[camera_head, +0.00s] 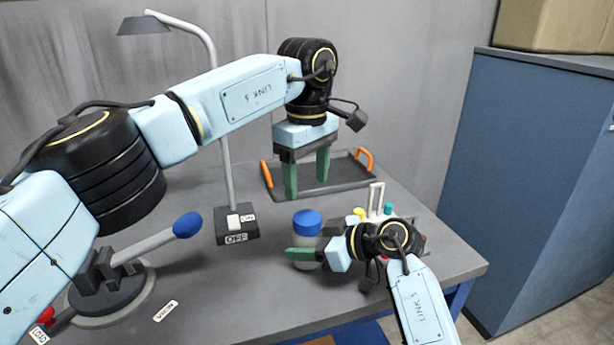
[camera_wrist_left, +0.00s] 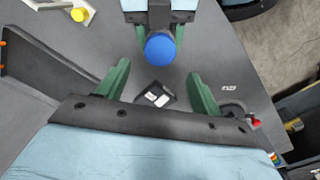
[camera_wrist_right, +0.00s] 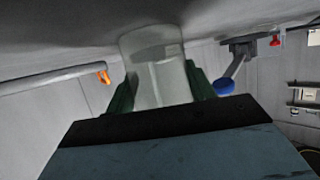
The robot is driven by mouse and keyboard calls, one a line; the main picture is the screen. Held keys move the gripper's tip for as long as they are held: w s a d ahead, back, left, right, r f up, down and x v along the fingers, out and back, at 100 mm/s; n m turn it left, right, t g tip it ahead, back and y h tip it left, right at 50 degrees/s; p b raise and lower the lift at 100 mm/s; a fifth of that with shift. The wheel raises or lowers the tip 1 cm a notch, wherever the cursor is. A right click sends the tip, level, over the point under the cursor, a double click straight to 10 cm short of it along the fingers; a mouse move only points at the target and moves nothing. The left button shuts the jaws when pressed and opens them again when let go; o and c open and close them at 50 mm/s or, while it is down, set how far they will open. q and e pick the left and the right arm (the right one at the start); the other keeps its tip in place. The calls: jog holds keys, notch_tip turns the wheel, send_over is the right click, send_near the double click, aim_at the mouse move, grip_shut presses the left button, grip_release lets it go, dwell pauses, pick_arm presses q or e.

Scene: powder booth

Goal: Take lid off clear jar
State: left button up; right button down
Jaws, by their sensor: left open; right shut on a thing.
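The clear jar (camera_head: 305,243) stands upright on the table with a blue lid (camera_head: 307,222) on top. My right gripper (camera_head: 305,256) is shut on the jar's body from the side. In the right wrist view the clear jar (camera_wrist_right: 158,75) sits between the green fingers, and its lid is not seen. My left gripper (camera_head: 307,180) is open and empty, fingers pointing down, higher than the jar and behind it in the head view. In the left wrist view the blue lid (camera_wrist_left: 160,47) lies beyond the open fingertips, apart from them.
A dark tray (camera_head: 345,178) with orange handles lies at the back. A lamp base (camera_head: 237,232) stands left of the jar. A blue-tipped lever (camera_head: 160,240) on a round base is further left. Small coloured items (camera_head: 388,209) stand near my right wrist. A blue cabinet (camera_head: 540,180) borders the right.

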aim_at(307, 218)
pick_arm(q)
jog(key=m, duration=0.5)
jog(key=shift+f+m, duration=0.2)
jog(key=shift+m, duration=0.4)
notch_tip(307, 218, down, 8)
jog(key=shift+r, duration=0.15)
